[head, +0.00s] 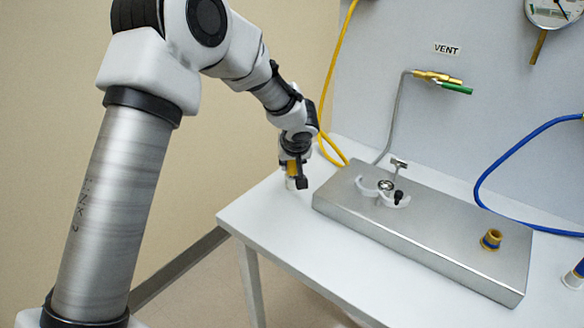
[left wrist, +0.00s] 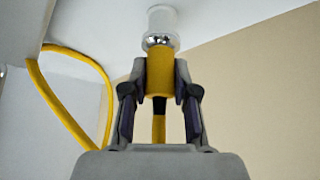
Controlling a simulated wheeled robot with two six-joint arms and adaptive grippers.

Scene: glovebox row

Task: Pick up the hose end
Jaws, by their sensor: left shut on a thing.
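The yellow hose end (left wrist: 160,73) shows in the left wrist view, with a shiny metal ring and a whitish cylindrical piece (left wrist: 161,20) beyond its tip. My left gripper (left wrist: 160,90) is shut on its yellow sleeve, one finger on each side. In the head view my left gripper (head: 295,180) is at the table's left back edge, with a bit of the yellow hose end showing between its fingers. The yellow hose (head: 335,75) runs down the wall panel and behind the gripper. My right gripper is not in view.
A metal box (head: 430,250) on the white table (head: 265,225) carries a white clip and a brass-coloured fitting (head: 491,239). A grey hose with a green-handled valve (head: 452,87) is under the VENT label. A blue hose (head: 520,145) hangs at right. The table's front left is clear.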

